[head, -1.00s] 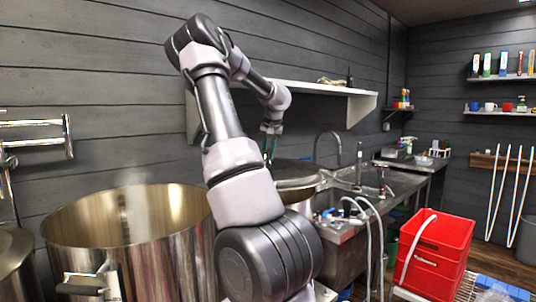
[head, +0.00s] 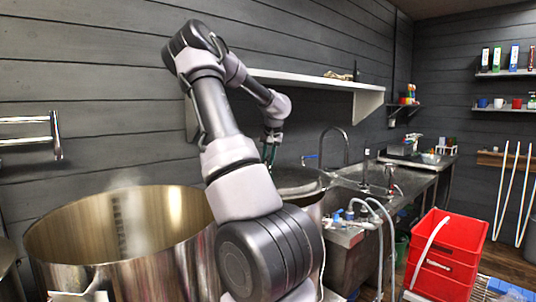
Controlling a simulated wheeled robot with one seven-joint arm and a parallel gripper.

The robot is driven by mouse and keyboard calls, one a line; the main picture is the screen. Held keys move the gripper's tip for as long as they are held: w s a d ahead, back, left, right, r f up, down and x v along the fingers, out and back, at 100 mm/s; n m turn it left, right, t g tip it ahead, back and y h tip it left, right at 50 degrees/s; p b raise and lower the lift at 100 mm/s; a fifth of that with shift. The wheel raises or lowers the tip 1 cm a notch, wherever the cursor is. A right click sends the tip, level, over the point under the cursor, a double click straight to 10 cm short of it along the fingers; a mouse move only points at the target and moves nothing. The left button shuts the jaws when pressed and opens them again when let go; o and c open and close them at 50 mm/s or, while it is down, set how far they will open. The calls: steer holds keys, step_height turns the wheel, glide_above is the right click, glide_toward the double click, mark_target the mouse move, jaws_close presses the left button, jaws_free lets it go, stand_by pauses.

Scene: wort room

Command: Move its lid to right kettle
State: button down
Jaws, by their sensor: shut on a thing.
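A large steel kettle (head: 120,240) stands open at the left, with light steam above it. The right kettle (head: 311,203) stands behind my arm, against the sink, and is partly hidden by the arm. A round grey metal lid (head: 302,181) shows at the top of the right kettle; whether it rests on the rim or hangs just above it, I cannot tell. My gripper (head: 270,152) points down over the lid's left part and is shut on it. The grip itself is small and partly hidden by my arm.
A white wall shelf (head: 330,86) runs close behind and above my gripper. A steel sink with a tall faucet (head: 346,145) and hoses stands right of the right kettle. A red crate (head: 445,255) stands at the lower right.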

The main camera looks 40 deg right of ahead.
steer(key=shift+f, duration=1.95)
steer(key=c, duration=0.7)
jaws_free()
steer(key=shift+o, duration=0.2)
steer(key=shift+f, duration=0.15)
steer(key=v, duration=1.1)
